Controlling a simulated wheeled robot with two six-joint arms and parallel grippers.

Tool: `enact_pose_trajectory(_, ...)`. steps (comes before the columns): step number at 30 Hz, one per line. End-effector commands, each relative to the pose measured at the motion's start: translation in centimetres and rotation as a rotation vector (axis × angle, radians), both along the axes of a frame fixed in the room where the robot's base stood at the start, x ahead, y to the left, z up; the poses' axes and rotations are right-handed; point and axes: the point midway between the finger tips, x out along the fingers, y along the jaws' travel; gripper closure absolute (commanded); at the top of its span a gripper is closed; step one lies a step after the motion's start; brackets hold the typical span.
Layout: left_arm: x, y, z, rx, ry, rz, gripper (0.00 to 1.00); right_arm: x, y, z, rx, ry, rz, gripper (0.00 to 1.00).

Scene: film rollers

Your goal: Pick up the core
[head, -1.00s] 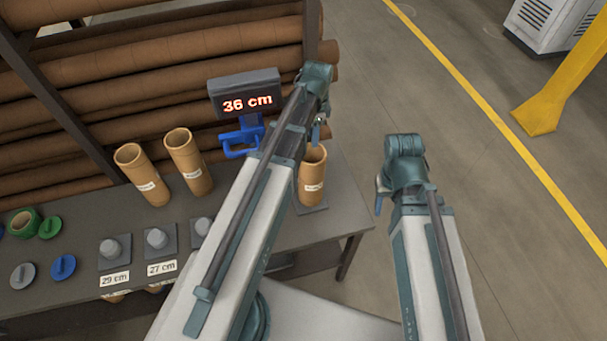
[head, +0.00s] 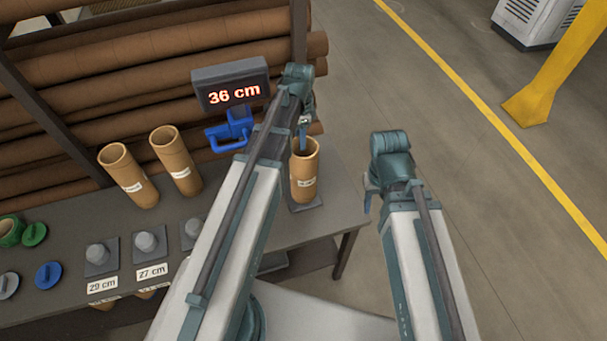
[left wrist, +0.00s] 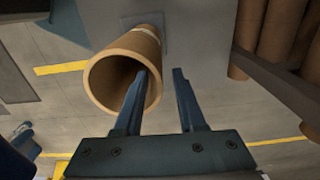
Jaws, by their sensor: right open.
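The core nearest my left gripper is an open brown cardboard tube (head: 305,178) with a white label, upright on a dark plate at the table's right end. In the left wrist view its open mouth (left wrist: 94,82) faces me. My left gripper (head: 304,124) is directly over its rim, open. In the left wrist view (left wrist: 160,75) one finger overlaps the mouth and the other is outside, right of the wall; finger depth is unclear. My right gripper (head: 369,192) is open and empty, right of the table. Two other cores (head: 128,176) (head: 176,161) stand further left.
A display reading 36 cm (head: 230,84) stands behind a blue clamp-like part (head: 229,131), left of my left gripper. Pegs on plates labelled 29 cm and 27 cm (head: 155,271) are on the table's front left. Long brown rolls (head: 150,65) fill the rack behind.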

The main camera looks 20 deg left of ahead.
Motion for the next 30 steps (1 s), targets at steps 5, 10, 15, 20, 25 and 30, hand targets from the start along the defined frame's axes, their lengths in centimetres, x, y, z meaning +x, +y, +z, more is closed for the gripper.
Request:
enact_pose_trajectory(5,-0.2,0.1,-2.9,0.000,0.000,0.000,0.61,0.0,0.0,-2.9,-0.001,0.000,0.005,0.50)
enact_pose_trajectory(10,-0.2,0.1,-4.3,0.000,0.000,0.000,0.61,0.0,0.0,-4.3,-0.001,0.000,0.006,0.50)
enact_pose_trajectory(15,-0.2,0.1,-4.1,0.000,0.000,0.000,0.61,0.0,0.0,-4.1,-0.001,0.000,0.006,0.50)
enact_pose_trajectory(20,-0.2,0.1,-4.1,0.000,0.000,0.000,0.73,0.0,0.0,-4.1,-0.001,0.000,0.006,0.50)
enact_pose_trajectory(25,-0.2,0.1,-4.1,0.000,0.000,0.000,1.00,0.0,0.0,-4.1,-0.001,0.000,0.006,0.50)
enact_pose_trajectory(30,-0.2,0.1,-4.1,0.000,0.000,0.000,1.00,0.0,0.0,-4.1,-0.001,0.000,0.006,0.50)
